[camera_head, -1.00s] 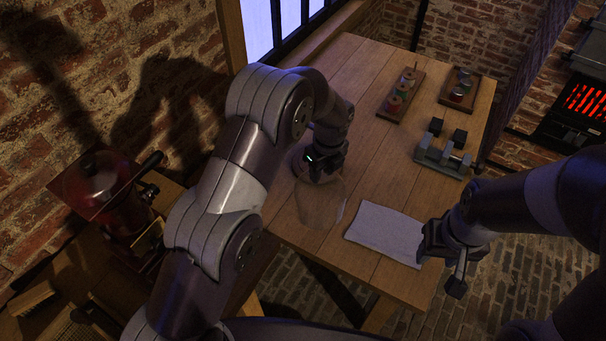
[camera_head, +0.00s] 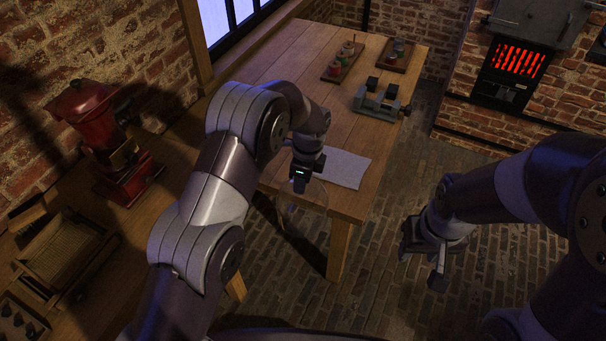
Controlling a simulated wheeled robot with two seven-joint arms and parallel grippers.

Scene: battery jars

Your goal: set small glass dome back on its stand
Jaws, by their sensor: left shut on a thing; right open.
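My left gripper (camera_head: 300,184) is shut on the small glass dome (camera_head: 306,206) and points down. The dome is clear and hard to see; only a faint outline shows below the fingers, over the table's front edge and the floor before it. I cannot make out the dome's stand; my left arm covers part of the table. My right gripper (camera_head: 432,262) is open and empty, over the brick floor right of the table.
A pale cloth (camera_head: 345,168) lies at the front of the wooden table (camera_head: 284,68). A grey metal device (camera_head: 378,104) and trays of small coloured pieces (camera_head: 344,60) stand farther back. A red grinder (camera_head: 108,140) is at left; a glowing stove (camera_head: 516,62) is at back right.

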